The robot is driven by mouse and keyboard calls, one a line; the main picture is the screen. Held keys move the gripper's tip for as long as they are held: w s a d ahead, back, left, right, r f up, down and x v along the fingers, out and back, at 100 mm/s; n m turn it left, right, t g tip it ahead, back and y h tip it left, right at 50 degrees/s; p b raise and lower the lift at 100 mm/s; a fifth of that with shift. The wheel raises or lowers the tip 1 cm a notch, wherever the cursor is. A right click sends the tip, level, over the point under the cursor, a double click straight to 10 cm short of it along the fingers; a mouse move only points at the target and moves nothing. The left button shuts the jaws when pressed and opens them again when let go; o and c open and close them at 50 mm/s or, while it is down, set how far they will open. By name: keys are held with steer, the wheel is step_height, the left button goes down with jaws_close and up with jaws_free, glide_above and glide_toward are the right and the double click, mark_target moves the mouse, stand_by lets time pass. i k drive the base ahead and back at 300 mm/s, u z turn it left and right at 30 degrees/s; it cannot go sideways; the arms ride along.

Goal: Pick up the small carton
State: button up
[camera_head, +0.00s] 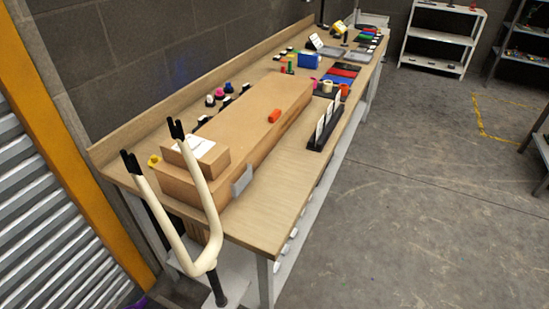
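The small carton (214,161) is a brown cardboard box with a white sheet or label on top. It appears to rest on the near end of a long brown carton (245,125) on the wooden workbench. A cream forked part with black tips stands in front and covers some of the small carton's front.
The cream fork (209,247) rises near the bench's near end. An orange object (274,116) lies on the long carton. A black rack (325,132) holds upright white cards. The workbench (262,205) has bare wood at its near right corner. Open floor lies right.

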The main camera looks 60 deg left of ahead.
mark_target(212, 158)
steer(key=u, duration=1.15)
steer(key=i, duration=1.05)
steer(key=u, duration=2.9)
